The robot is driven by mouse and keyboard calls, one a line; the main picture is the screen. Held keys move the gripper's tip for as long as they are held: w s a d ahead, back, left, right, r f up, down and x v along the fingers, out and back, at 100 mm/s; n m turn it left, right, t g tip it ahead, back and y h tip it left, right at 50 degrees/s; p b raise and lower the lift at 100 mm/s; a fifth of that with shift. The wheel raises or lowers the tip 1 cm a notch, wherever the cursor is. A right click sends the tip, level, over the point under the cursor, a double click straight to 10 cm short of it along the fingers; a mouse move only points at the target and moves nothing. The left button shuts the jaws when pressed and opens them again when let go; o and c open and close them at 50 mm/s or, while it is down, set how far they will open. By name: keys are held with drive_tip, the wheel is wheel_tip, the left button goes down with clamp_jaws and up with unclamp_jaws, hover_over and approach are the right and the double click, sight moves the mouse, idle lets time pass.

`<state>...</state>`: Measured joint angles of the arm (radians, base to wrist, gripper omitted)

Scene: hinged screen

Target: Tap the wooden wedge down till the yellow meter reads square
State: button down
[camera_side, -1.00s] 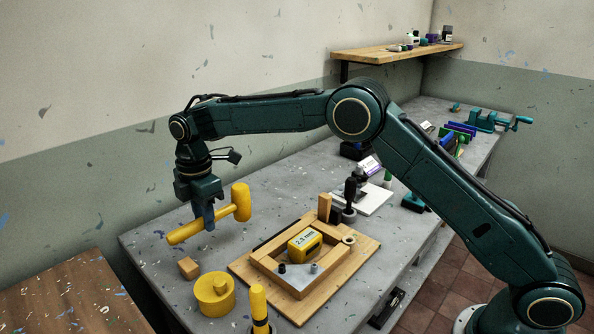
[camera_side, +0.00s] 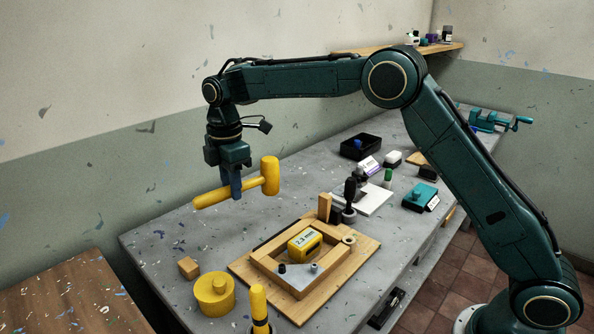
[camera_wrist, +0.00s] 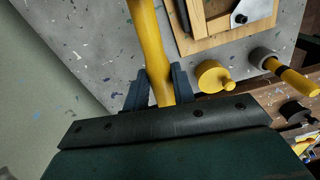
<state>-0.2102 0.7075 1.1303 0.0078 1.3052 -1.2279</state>
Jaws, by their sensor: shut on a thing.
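My gripper (camera_side: 236,188) is shut on the handle of a yellow mallet (camera_side: 270,175) and holds it above the bench, its head to the right. The mallet's handle (camera_wrist: 150,45) also shows between the fingers (camera_wrist: 160,88) in the wrist view. The yellow meter (camera_side: 305,242) sits inside a wooden frame (camera_side: 272,270) on a board and reads what looks like 2.3 mm. An upright wooden piece (camera_side: 324,207), perhaps the wedge, stands at the frame's far corner. The mallet is apart from it, to its left.
A yellow round pot (camera_side: 214,296), a small wooden block (camera_side: 188,267) and a yellow-handled tool (camera_side: 259,305) stand near the front. A black tray (camera_side: 361,148) lies farther back.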

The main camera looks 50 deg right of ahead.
drive_tip(key=s+d+r+m, duration=0.3)
drive_tip(key=s+d+r, duration=0.3)
drive_tip(key=d, duration=0.4)
drive_tip(key=shift+s+d+r, duration=0.25)
drive_tip(key=shift+d+r, duration=0.1)
drive_tip(key=shift+r, duration=0.55)
drive_tip(key=shift+f, duration=2.05)
drive_tip(key=shift+f, duration=0.2)
